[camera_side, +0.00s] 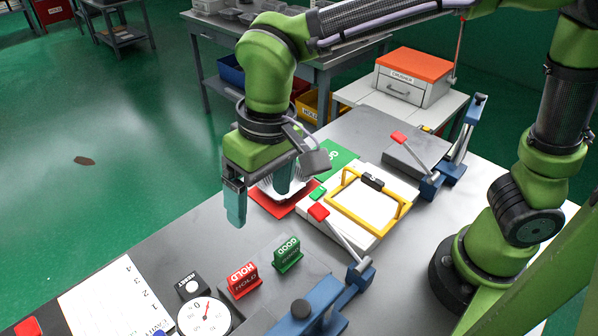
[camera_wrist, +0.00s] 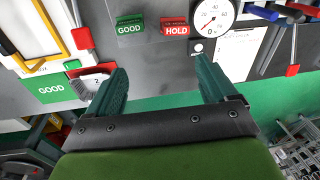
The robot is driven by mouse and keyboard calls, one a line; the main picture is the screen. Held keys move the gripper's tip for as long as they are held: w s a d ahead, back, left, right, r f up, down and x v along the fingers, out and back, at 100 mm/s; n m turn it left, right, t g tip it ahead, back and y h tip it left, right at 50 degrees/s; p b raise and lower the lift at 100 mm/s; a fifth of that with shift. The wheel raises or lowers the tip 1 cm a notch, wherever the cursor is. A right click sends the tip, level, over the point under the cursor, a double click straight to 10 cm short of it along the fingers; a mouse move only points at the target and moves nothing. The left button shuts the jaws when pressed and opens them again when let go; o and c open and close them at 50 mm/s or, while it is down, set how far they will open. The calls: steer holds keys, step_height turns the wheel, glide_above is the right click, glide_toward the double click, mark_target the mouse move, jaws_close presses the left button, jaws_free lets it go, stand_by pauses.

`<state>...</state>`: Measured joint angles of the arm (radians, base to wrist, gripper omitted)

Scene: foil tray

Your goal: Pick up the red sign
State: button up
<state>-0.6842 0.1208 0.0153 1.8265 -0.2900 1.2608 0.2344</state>
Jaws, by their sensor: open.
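The red sign (camera_side: 243,279) reads HOLD and stands on the grey table, left of the green GOOD sign (camera_side: 287,253) in the side view. In the wrist view the red sign (camera_wrist: 174,27) is at the top, just right of the green GOOD sign (camera_wrist: 130,25). My gripper (camera_side: 262,200) hangs above the table, behind the signs in the side view. In the wrist view my gripper (camera_wrist: 165,85) has its fingers spread with nothing between them. The red sign lies beyond the fingertips, apart from them.
A dial gauge (camera_side: 204,316) and a small reset box (camera_side: 190,287) stand left of the red sign. A yellow-framed fixture (camera_side: 365,205) and red-tipped lever clamps (camera_side: 340,236) are to the right. A foil tray (camera_side: 277,193) is on a red mat near my gripper.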

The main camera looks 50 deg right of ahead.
steer(key=h, duration=0.1)
glide_above(241, 273)
steer(key=f, duration=0.1)
steer(key=r+m, duration=0.1)
steer(key=m, duration=0.1)
steer(key=shift+g, duration=0.4)
step_height(241, 273, down, 16)
steer(key=shift+d+f, duration=0.1)
steer(key=shift+f, duration=0.15)
steer(key=shift+c, duration=0.3)
steer(key=c, duration=1.1)
steer(key=shift+o, duration=0.2)
